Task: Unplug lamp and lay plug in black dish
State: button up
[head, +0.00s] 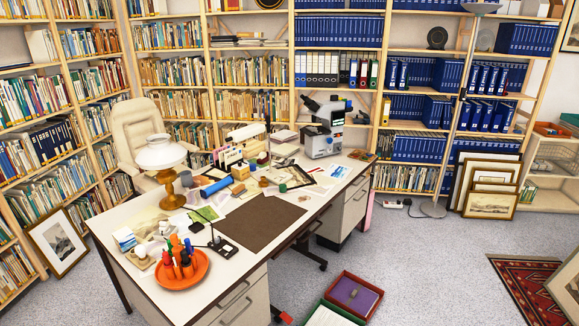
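A tall floor lamp (462,100) with a pale pole stands by the back shelves on a round base. A white power strip (391,204) lies on the floor left of that base. A small dark plug-like piece (407,202) sits at its right end, too small to tell which lamp it serves. I cannot pick out a black dish for certain. My gripper is not in view.
The cluttered desk (128,278) fills the middle, with an orange dish (203,275) of bottles and a microscope (325,128). Framed prints (490,205) lean near the back right. Red and green trays (373,310) lie on the floor. Grey carpet (425,265) is clear right of the desk.

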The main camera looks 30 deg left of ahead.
aim_at(164, 227)
jog(key=i+j, duration=0.1)
jog(key=j, duration=3.7)
jog(key=i+j, duration=0.15)
jog(key=j, duration=1.75)
